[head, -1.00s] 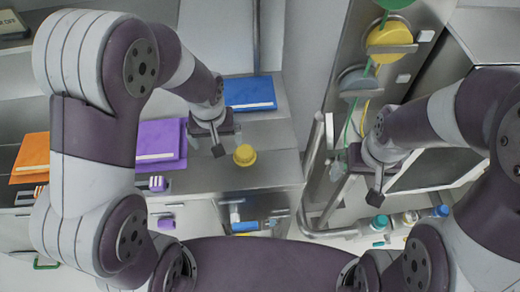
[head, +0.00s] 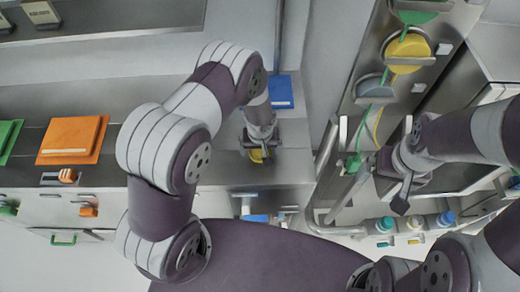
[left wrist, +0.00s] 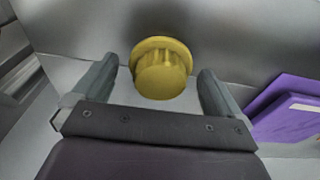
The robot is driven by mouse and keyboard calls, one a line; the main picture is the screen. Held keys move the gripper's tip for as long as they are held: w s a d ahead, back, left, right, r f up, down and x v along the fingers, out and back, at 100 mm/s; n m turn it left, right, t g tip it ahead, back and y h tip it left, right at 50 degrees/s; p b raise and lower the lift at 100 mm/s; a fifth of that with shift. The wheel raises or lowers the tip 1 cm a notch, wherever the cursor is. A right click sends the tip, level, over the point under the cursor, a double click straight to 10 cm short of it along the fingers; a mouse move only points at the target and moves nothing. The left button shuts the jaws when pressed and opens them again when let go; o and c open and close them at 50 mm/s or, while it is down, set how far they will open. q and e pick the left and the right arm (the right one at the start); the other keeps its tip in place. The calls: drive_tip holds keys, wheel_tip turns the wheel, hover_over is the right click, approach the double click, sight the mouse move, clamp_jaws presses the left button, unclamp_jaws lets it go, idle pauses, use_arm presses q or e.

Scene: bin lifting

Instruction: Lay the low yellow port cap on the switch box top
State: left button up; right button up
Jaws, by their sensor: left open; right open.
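The low yellow port cap (head: 257,156) sits on the grey metal bench, near its front edge, partly hidden by my left gripper in the head view. My left gripper (head: 262,147) is open just over it. In the left wrist view the round, flanged cap (left wrist: 161,68) shows between the two spread fingers (left wrist: 158,88), with a gap to each side. My right gripper (head: 400,200) is open and empty at the right, in front of the metal rack. I cannot tell for certain which thing is the switch box.
A blue book (head: 270,92) lies behind my left gripper. An orange book (head: 72,138) lies on the bench at left. A purple book (left wrist: 290,110) shows in the left wrist view. A slanted rack (head: 365,60) holds coloured discs and cables. Small grey boxes (head: 40,12) stand on the upper shelf.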

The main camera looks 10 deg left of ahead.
use_arm(q)
drive_tip(key=c, duration=1.1)
